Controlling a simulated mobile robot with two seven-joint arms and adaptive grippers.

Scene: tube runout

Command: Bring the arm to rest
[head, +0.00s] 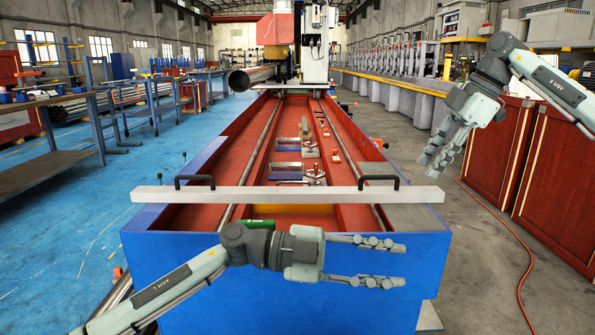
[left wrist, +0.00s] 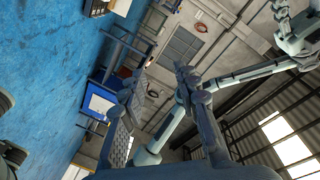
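My left gripper (head: 398,262) is open and empty, its fingers pointing right in front of the blue end of the machine bed. Its two fingers also show, spread apart with nothing between them, in the left wrist view (left wrist: 150,90). My right gripper (head: 431,165) is raised at the upper right, tilted down to the left. Its fingers look apart, with nothing seen between them. A long pale bar (head: 290,195) with two black handles lies across the near end of the bed. A dark tube (head: 248,78) sticks out at the far end.
The long red-and-blue machine bed (head: 180,262) fills the middle. Workbenches (head: 50,172) stand on the blue floor at left. A red hose (head: 521,275) lies on the grey floor. A small green object (head: 258,224) is partly hidden behind my left arm.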

